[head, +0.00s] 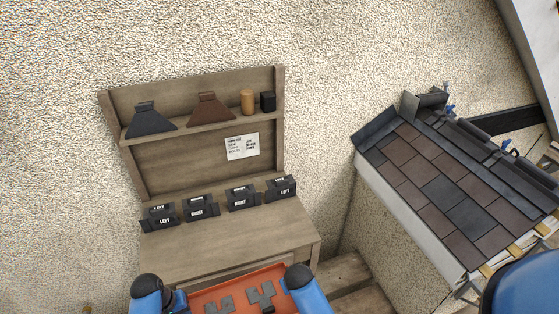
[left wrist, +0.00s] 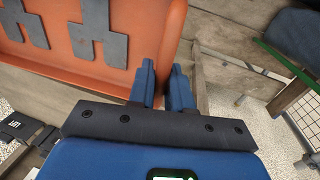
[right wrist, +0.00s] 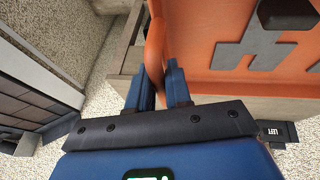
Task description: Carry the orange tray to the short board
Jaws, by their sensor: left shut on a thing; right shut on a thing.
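The orange tray (head: 215,297) is at the bottom of the head view, in front of the wooden bench, with grey flat pieces (head: 262,295) lying in it. My left gripper (left wrist: 165,80) is shut on the tray's rim, and the tray's orange wall (left wrist: 110,72) fills the upper left of the left wrist view. My right gripper (right wrist: 160,75) is shut on the opposite rim, with the tray (right wrist: 210,60) at upper right in the right wrist view. In the head view the fingers are hidden below my blue wrists. I cannot tell which part is the short board.
The wooden bench (head: 205,250) carries several black labelled holders (head: 241,198) along its back. Its shelf (head: 190,130) holds a dark and a brown piece, a tan cylinder (head: 247,101) and a black box (head: 268,102). A tiled roof section (head: 440,190) stands at right; wooden steps (head: 350,280) lie between.

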